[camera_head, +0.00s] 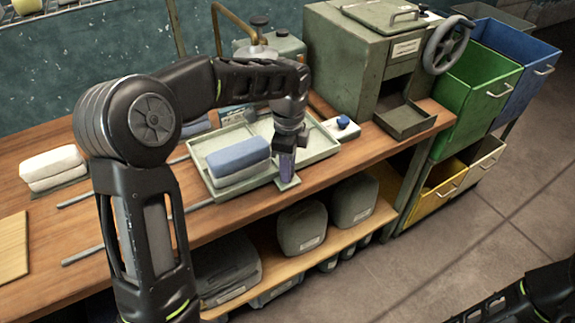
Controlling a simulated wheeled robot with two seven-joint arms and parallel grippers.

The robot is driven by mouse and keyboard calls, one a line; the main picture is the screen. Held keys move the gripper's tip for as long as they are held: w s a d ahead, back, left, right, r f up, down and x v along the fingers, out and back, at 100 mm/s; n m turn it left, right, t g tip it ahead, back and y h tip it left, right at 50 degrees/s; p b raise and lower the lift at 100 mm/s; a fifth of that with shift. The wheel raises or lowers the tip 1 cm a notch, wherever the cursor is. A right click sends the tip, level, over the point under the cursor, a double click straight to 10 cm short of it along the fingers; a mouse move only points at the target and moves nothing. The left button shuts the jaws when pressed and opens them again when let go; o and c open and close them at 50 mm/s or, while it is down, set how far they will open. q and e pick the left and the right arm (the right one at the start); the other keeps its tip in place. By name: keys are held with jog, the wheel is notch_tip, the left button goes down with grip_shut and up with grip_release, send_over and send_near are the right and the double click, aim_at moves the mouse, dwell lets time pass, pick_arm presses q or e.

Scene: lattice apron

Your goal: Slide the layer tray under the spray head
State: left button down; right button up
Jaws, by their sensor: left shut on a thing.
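The layer tray (232,197) is a pale green, shallow tray on the wooden bench. A folded blue cloth on a paler grey one (238,160) lies in its left part. My left gripper (286,178) points down at the tray's front edge and is shut on it, right of the folded cloths. The grip itself is partly hidden by the fingers. My right gripper is out of view; only part of that arm shows at the lower right.
Metal rails (80,255) run along the bench left of the tray. Folded white cloths (52,165) lie at the left. A green machine with a handwheel (447,42) stands behind right. A small box with a blue knob (342,125) sits close to the tray's right end.

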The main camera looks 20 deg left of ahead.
pick_arm(q)
jog(key=shift+w+d+r, duration=0.1)
jog(key=shift+w+d, duration=0.05)
jog(key=shift+w, duration=0.05)
jog(key=c, duration=1.1)
grip_release()
jog(key=shift+o, duration=0.2)
notch_tip(320, 180, up, 8)
jog(key=shift+f, duration=0.15)
